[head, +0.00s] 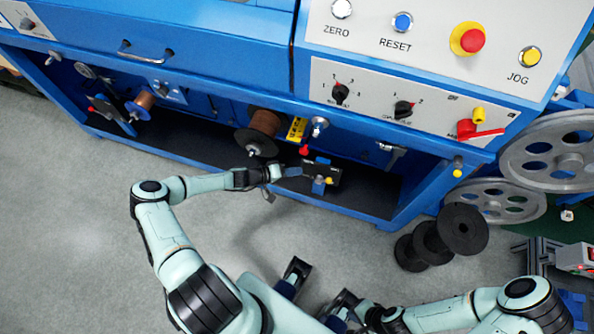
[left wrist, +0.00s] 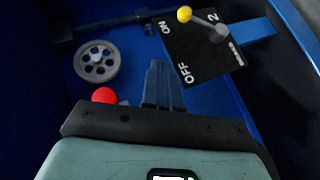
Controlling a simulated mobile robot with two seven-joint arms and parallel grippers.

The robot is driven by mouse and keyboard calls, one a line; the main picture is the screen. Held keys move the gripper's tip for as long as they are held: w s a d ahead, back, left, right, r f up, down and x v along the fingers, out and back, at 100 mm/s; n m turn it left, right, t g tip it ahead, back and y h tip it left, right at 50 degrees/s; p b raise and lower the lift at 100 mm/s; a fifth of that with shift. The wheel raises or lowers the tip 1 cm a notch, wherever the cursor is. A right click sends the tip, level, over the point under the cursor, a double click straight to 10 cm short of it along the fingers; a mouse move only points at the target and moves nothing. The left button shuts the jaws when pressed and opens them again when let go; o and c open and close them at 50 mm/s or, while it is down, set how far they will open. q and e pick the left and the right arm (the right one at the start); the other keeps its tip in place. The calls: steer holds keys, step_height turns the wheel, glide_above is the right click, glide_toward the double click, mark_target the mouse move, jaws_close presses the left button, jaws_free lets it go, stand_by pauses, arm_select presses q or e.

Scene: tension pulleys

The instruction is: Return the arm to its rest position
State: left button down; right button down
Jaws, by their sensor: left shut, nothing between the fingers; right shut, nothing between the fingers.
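My left arm reaches in from the left in the head view, and my left gripper (head: 285,171) is at the front opening of the blue machine, beside a small black switch panel (head: 335,172). In the left wrist view my left fingers (left wrist: 162,85) are together with nothing between them. The black panel (left wrist: 205,50) there reads ON, OFF and 2 and carries a grey lever with a yellow knob (left wrist: 184,14). The fingers appear apart from the lever. My right gripper (head: 345,303) is low in the head view, shut and empty, near my body.
A red knob (head: 304,150) and a copper wire spool (head: 265,124) are close to my left gripper. Black spools (head: 462,229) and grey wheels (head: 550,150) stand at the right. The grey floor (head: 70,220) at the left is clear. A small wheel (left wrist: 97,61) shows in the left wrist view.

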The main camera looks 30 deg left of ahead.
stand_by(0.4)
